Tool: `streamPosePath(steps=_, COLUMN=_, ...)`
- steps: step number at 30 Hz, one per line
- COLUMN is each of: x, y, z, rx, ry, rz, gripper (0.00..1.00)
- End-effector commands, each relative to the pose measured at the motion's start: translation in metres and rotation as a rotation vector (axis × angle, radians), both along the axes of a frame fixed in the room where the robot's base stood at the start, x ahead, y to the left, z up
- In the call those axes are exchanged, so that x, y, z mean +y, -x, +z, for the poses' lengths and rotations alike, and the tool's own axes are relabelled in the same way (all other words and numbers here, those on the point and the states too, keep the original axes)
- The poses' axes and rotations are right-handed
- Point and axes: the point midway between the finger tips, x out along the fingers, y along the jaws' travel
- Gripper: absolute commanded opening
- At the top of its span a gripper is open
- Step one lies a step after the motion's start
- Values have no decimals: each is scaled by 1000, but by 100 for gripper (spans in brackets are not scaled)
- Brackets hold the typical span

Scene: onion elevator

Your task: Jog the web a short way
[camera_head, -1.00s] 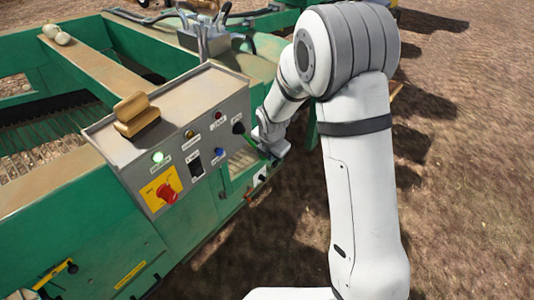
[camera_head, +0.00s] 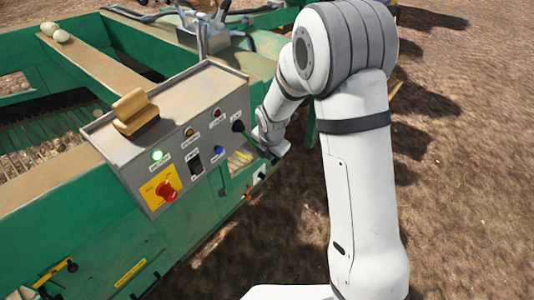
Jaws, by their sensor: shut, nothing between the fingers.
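A grey control box (camera_head: 222,84) sits on the green machine (camera_head: 90,225). Its front carries a lit green lamp (camera_head: 157,155), a red emergency knob on a yellow plate (camera_head: 166,190), a black rocker switch (camera_head: 195,162), a blue button (camera_head: 218,150) and a black knob (camera_head: 237,126). Small labels are too blurred to read. The slatted web (camera_head: 45,135) lies in the machine's bed at left. My gripper (camera_head: 274,158) is shut and empty, just right of the box's front, near the black knob. Its tips are small and partly dark; I cannot tell whether they touch anything.
A wooden-handled brush (camera_head: 135,112) lies on top of the box. Two pale onions (camera_head: 55,32) rest on the machine's far ledge. Levers (camera_head: 203,35) stand behind the box. A yellow-handled valve (camera_head: 55,272) is at lower left. Bare soil (camera_head: 460,150) lies open to the right.

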Motion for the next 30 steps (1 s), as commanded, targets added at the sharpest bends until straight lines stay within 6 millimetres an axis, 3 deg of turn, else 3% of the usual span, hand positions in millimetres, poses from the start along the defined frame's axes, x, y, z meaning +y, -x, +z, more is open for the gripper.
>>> streamPosePath(steps=30, x=3, y=-5, z=11, rx=-22, ry=-9, rz=4, gripper=0)
